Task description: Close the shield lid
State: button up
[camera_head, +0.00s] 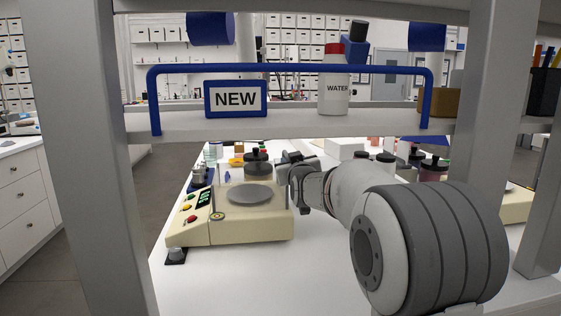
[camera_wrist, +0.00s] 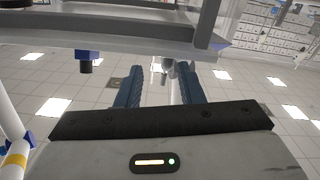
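A cream balance (camera_head: 240,226) stands on the white bench, with a round grey pan (camera_head: 250,195) on top and coloured buttons and a green display at its left. Thin upright posts rise at its front corners. I cannot clearly make out a shield lid or whether it is open or closed; any clear panels are too faint to tell. My gripper (camera_head: 288,166) is at the balance's back right corner, above pan height; contact cannot be told. In the wrist view my gripper (camera_wrist: 160,74) shows two blue fingers apart, with nothing visible held between them.
A shelf (camera_head: 290,124) crosses above the bench, carrying a NEW sign (camera_head: 236,98), a WATER bottle (camera_head: 335,88) and a blue rail. Dark-lidded jars (camera_head: 257,161) stand behind the balance. Grey posts flank the view.

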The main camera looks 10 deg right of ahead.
jog(key=w, duration=0.6)
jog(key=shift+w+a, duration=0.35)
jog(key=shift+w, duration=0.05)
grip_shut()
jog(key=shift+p, duration=0.3)
